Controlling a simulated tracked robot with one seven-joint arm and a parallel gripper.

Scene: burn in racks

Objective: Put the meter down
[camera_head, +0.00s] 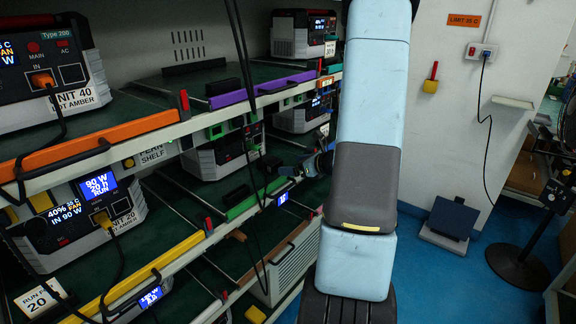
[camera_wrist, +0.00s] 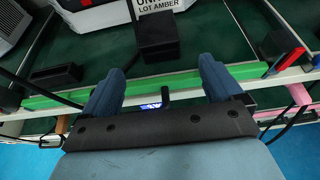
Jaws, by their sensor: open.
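My gripper (camera_wrist: 158,82) is open in the wrist view, its two blue fingers spread wide over a green shelf edge bar (camera_wrist: 60,103). Nothing is held between them. A black box-shaped object (camera_wrist: 157,38) stands on the dark green shelf just beyond the fingertips, apart from them; it may be the meter, but no dial or screen shows on this side. In the head view my gripper (camera_head: 318,162) is small and partly hidden by my arm, at the middle shelf's right part. A small blue display (camera_head: 283,198) sits at the green edge bar there.
Power units stand on the shelves, such as the Unit 20 (camera_head: 75,217) and one behind the green bar (camera_head: 222,152). Low black blocks (camera_wrist: 55,77) and hanging black cables are close by. Blue floor (camera_head: 450,272) is open to the right.

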